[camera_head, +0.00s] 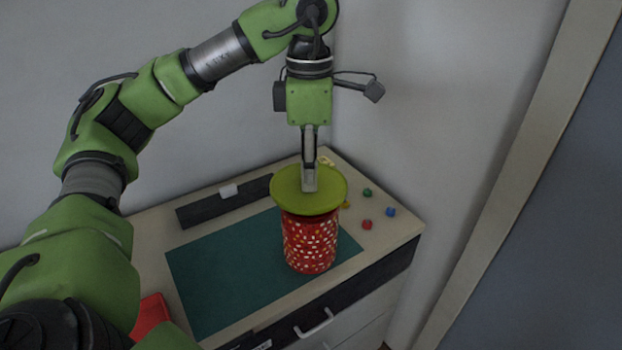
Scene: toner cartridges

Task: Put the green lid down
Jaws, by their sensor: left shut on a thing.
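The green lid (329,200) is a flat round disc directly over the red canister with white and yellow spots (309,246). Whether the lid rests on the canister or hangs just above its rim cannot be told from this angle. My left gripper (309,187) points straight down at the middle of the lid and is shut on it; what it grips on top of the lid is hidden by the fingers. The canister stands upright on the dark green mat (215,285). My right gripper is not in view.
The mat lies on a wooden-topped cabinet (395,215) with drawers. A dark bar (205,209) with a white block lies at the back. Small red, green and blue pieces (367,225) lie right of the canister. A red object (150,314) shows at the left. Walls stand close behind.

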